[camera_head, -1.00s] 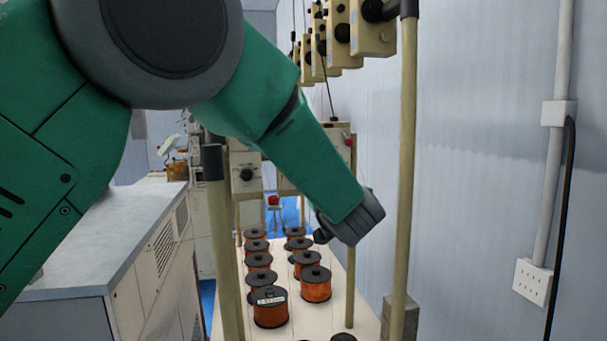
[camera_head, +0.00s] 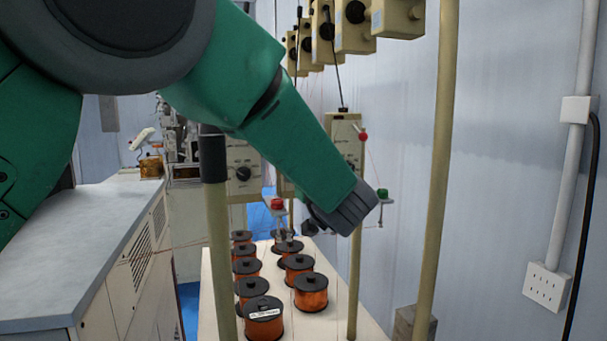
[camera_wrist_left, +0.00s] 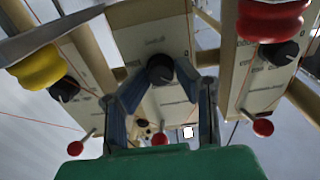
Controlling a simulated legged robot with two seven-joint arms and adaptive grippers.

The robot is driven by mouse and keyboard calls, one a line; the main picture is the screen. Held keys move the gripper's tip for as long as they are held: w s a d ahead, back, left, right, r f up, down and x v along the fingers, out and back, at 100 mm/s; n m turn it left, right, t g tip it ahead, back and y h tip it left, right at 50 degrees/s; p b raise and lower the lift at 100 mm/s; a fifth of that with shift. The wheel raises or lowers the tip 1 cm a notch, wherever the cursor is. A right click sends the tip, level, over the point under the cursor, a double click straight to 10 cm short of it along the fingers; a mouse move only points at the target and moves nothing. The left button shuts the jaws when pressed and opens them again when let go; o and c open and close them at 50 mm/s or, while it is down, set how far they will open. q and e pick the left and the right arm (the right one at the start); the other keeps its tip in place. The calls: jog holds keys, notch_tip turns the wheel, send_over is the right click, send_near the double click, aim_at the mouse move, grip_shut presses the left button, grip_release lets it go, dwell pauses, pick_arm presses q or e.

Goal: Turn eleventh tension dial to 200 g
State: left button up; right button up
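In the left wrist view a beige tension box (camera_wrist_left: 158,30) with a black dial (camera_wrist_left: 160,69) is straight ahead. My left gripper (camera_wrist_left: 161,76) has its two blue-grey fingers apart, one on each side of this dial. A small gap seems to show on both sides; contact is unclear. The dial's scale is too small to read. Neighbouring boxes carry a left dial (camera_wrist_left: 65,88) and a right dial (camera_wrist_left: 281,53). In the head view my left arm reaches across, with its gripper (camera_head: 309,228) mostly hidden behind the wrist. I cannot tell which dial is the eleventh. My right gripper is out of view.
Copper wire spools (camera_head: 311,292) stand on a white board below. Beige posts (camera_head: 443,150) rise around the arm. More tension boxes (camera_head: 398,17) hang top right. In the wrist view, red-tipped levers (camera_wrist_left: 263,127) and a yellow guide (camera_wrist_left: 37,67) are close to the fingers.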

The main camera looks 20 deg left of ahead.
pick_arm(q)
jog(key=shift+a, duration=0.35)
grip_shut()
jog(key=shift+d+f+n, duration=0.15)
jog(key=shift+d+n, duration=0.1)
jog(key=shift+n, duration=0.65)
jog(key=o, duration=0.7)
grip_release()
jog(key=shift+w+d, duration=0.1)
jog(key=v, duration=1.1)
jog(key=shift+d+f, duration=0.2)
jog(key=shift+d, duration=0.1)
